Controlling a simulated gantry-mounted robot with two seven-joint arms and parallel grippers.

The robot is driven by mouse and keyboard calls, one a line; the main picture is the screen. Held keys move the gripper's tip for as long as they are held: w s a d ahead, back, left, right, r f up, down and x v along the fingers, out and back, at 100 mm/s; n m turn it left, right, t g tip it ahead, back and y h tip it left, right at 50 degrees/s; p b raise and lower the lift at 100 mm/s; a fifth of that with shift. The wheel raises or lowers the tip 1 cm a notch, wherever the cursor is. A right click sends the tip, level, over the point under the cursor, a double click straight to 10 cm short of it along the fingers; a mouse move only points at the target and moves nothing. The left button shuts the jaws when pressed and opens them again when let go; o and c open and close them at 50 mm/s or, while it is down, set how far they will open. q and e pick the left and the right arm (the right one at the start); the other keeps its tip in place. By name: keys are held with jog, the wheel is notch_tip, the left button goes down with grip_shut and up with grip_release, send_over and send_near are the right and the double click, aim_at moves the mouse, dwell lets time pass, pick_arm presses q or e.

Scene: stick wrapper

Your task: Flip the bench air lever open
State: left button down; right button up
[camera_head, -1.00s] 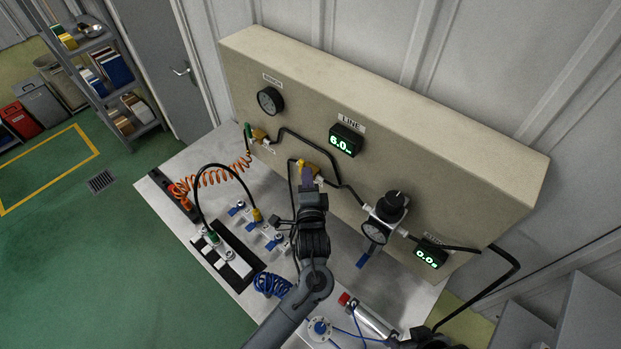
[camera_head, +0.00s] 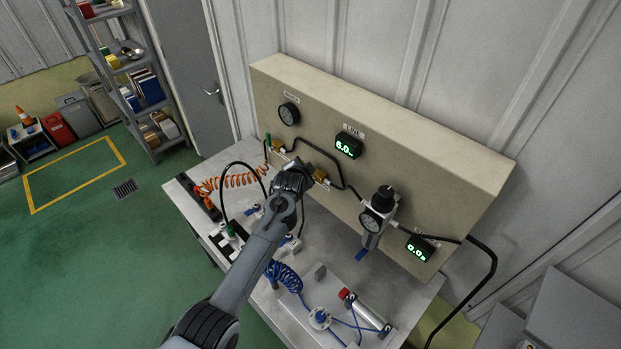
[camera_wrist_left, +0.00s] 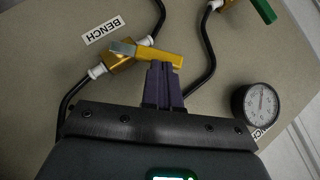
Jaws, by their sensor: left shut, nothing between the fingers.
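The bench air valve is a brass body (camera_wrist_left: 122,54) with a yellow lever (camera_wrist_left: 160,57), beside a BENCH label (camera_wrist_left: 103,32) in the left wrist view. The lever lies at an angle to the pipe. My left gripper (camera_wrist_left: 163,82) is shut and empty, its purple fingertips right at the lever's side near its free end. They look touching or nearly so; I cannot tell which. In the head view the left gripper (camera_head: 303,170) is at the panel beside the valve (camera_head: 321,176), partly covering it. My right gripper is not in view.
A green-handled valve (camera_wrist_left: 264,10) and a round gauge (camera_wrist_left: 256,103) are nearby on the panel. Black hoses (camera_head: 340,160) run along it. A regulator (camera_head: 376,215) stands to the right. The bench (camera_head: 310,250) below holds fittings, a blue coil and a cylinder.

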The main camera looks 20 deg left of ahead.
pick_arm(q)
jog(key=w+a+n+g+h+b, duration=0.1)
jog(key=a+f+n+g+h+b, duration=0.1)
jog(key=h, duration=0.1)
jog(key=shift+w+a+f+n+g+h, duration=0.2)
jog(key=shift+w+a+n+g+h, duration=0.1)
jog(key=shift+w+a+g, duration=0.1)
jog(key=shift+s+d, duration=0.1)
jog(key=shift+d, duration=0.05)
jog(key=shift+r+p, duration=0.8)
jog(key=shift+p, duration=0.05)
jog(key=w+d+r+p+v, duration=0.1)
jog(key=d+p+v, duration=0.1)
jog(key=v, duration=1)
jog(key=shift+s+a+r+p, duration=0.15)
jog(key=shift+a+r+p, duration=0.15)
jog(key=shift+r+p, duration=0.25)
